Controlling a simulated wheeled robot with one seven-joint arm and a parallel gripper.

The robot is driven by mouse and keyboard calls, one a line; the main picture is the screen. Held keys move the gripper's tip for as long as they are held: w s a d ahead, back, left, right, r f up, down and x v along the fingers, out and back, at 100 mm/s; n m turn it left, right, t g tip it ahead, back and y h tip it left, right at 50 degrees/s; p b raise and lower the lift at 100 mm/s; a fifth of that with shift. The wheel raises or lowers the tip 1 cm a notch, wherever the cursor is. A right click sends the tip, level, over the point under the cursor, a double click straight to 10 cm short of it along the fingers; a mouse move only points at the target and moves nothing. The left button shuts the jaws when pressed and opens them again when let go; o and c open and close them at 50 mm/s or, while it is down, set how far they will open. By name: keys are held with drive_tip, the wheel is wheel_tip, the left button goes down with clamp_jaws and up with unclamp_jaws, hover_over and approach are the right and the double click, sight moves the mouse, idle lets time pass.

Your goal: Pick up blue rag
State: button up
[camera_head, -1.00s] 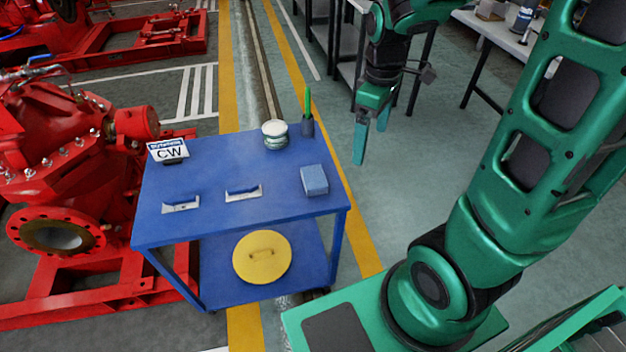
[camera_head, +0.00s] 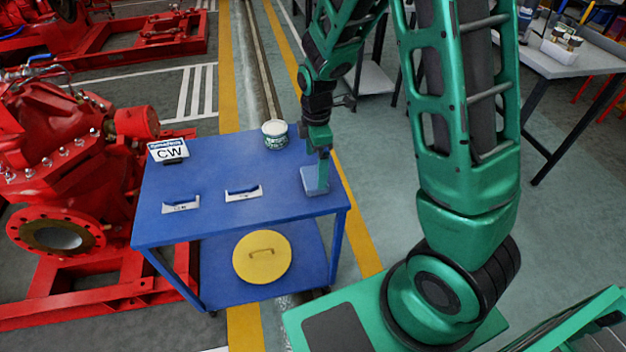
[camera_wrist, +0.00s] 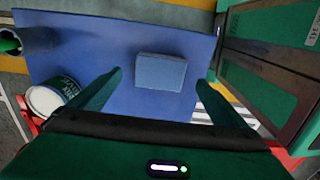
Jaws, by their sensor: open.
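The blue rag (camera_head: 311,181) is a small folded light-blue block lying flat on the right side of the blue cart's top (camera_head: 220,209). In the wrist view the rag (camera_wrist: 161,71) lies beyond my fingertips and between their lines, with bare tabletop around it. My gripper (camera_head: 322,172) is over the rag in the head view and hides part of it. In the wrist view my gripper (camera_wrist: 163,80) has its two green fingers spread wide with nothing between them. I cannot tell the exact height of the fingertips above the rag.
A white-lidded tin (camera_head: 275,135) stands at the cart's back, close to my arm. A dark cup (camera_wrist: 38,38) shows at the wrist view's left. A red pump (camera_head: 60,180) stands left of the cart.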

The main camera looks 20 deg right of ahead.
sight(314, 176)
drive_tip(key=shift+a+f, duration=0.2)
drive_tip(key=shift+f, duration=2.45)
drive_tip(key=c, duration=1.2)
